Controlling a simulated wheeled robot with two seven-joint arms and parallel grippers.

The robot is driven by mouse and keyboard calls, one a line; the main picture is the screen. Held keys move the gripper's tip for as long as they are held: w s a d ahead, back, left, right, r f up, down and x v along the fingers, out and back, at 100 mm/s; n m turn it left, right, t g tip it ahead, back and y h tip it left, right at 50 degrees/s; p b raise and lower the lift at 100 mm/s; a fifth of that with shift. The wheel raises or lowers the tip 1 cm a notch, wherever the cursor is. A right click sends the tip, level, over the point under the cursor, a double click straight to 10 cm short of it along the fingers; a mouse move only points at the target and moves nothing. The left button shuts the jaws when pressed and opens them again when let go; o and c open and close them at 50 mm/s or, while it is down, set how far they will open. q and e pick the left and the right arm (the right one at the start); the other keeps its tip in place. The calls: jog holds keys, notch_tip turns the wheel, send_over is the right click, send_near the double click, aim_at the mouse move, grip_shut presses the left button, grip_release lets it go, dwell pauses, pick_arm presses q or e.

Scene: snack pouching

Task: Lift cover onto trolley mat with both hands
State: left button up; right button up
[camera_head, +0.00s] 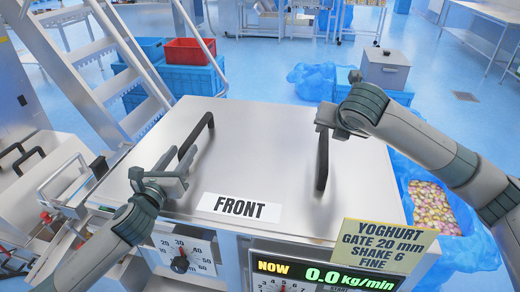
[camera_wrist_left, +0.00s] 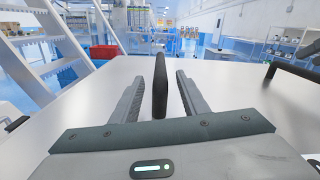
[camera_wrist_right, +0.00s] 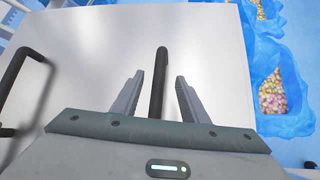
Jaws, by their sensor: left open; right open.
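The cover (camera_head: 255,135) is a large, flat, light metal lid with two black bar handles and a FRONT label (camera_head: 239,207). My left gripper (camera_head: 180,180) is open at the near end of the left handle (camera_head: 197,136). In the left wrist view that handle (camera_wrist_left: 160,88) stands between the fingers with gaps on both sides. My right gripper (camera_head: 324,120) is open at the far end of the right handle (camera_head: 322,165). In the right wrist view that handle (camera_wrist_right: 158,85) lies between the open fingers. I cannot make out the trolley mat.
A sign reading YOGHURT (camera_head: 378,245) and a green kg/min display (camera_head: 325,277) are at the front. A blue-lined bin of colourful pieces (camera_head: 437,210) stands to the right. White stairs (camera_head: 100,60) and blue crates with a red crate (camera_head: 189,51) are behind left.

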aim_at(192, 134)
pick_arm(q)
jog(key=x, duration=0.8)
pick_arm(e)
jog(key=x, duration=0.8)
pick_arm(q)
grip_shut()
pick_arm(e)
grip_shut()
pick_arm(q)
jog(key=shift+r, duration=0.3)
pick_arm(e)
jog(key=shift+w+r, duration=0.1)
jog(key=shift+r, duration=0.25)
pick_arm(q)
jog(key=shift+w, duration=0.15)
pick_arm(e)
jog(key=shift+w+f, duration=0.1)
jog(key=shift+w, duration=0.05)
